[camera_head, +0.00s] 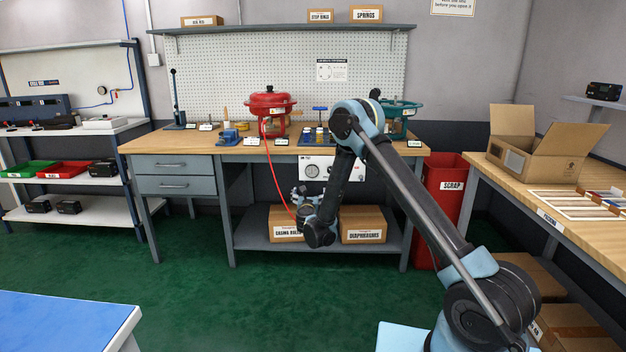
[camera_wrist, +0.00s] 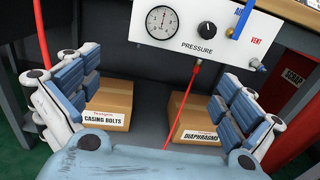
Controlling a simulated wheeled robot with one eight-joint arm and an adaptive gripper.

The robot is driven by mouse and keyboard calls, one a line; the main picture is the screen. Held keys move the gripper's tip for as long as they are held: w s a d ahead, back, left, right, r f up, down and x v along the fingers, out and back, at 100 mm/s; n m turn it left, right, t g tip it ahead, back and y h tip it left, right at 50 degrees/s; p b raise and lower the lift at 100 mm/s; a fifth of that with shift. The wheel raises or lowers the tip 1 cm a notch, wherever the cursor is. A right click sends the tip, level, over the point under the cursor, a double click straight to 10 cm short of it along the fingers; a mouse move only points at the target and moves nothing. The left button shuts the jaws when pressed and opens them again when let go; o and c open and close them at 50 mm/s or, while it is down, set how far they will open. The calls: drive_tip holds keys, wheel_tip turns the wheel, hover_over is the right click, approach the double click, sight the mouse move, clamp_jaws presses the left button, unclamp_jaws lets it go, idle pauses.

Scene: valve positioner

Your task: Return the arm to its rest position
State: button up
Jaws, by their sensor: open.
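My arm reaches up from the lower right of the head view and bends down in front of the workbench. My gripper (camera_wrist: 158,100) shows in the wrist view with its two padded fingers wide apart and nothing between them. In the head view its end hangs low before the bench's lower shelf, and its fingers are hard to make out there. Behind it in the wrist view are the pressure panel (camera_wrist: 190,35) with a gauge and black knob, and a red hose (camera_wrist: 180,105) running down between the fingers.
The workbench (camera_head: 185,143) carries a red actuator (camera_head: 270,103) and a teal one (camera_head: 402,112). Boxes of casing bolts (camera_wrist: 112,97) and diaphragms (camera_wrist: 190,112) sit on its lower shelf. A red scrap bin (camera_head: 440,205) stands right. A blue-topped table (camera_head: 60,320) is front left. Green floor between is clear.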

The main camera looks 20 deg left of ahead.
drive_tip(key=s+d+r+n+y, duration=0.15)
drive_tip(key=d+r+n, duration=0.3)
drive_tip(key=r, duration=0.55)
drive_tip(key=d+r+n+y, duration=0.3)
drive_tip(key=r+n, duration=0.3)
drive_tip(key=r, duration=0.3)
drive_tip(key=s+d+r+n+g+y, duration=0.1)
drive_tip(key=s+d+r+n+g, duration=0.1)
drive_tip(key=s+d+r+n, duration=0.25)
drive_tip(key=s+d+r+n+g, duration=0.2)
drive_tip(key=d+r+n+g, duration=0.1)
drive_tip(key=d+n, duration=0.35)
drive_tip(key=s+d+f+n+g+h, duration=0.3)
drive_tip(key=s+d+f+n, duration=0.1)
drive_tip(key=s+d, duration=0.8)
drive_tip(key=s+d+f+n+g+h, duration=0.3)
drive_tip(key=s+d+f, duration=0.4)
drive_tip(key=s+d, duration=0.6)
drive_tip(key=s+d+f+n+g+h, duration=0.4)
drive_tip(key=s+d, duration=0.9)
drive_tip(key=s, duration=0.4)
wheel_tip(320, 180, down, 2)
drive_tip(key=shift+f+n, duration=0.2)
drive_tip(key=shift+n, duration=0.25)
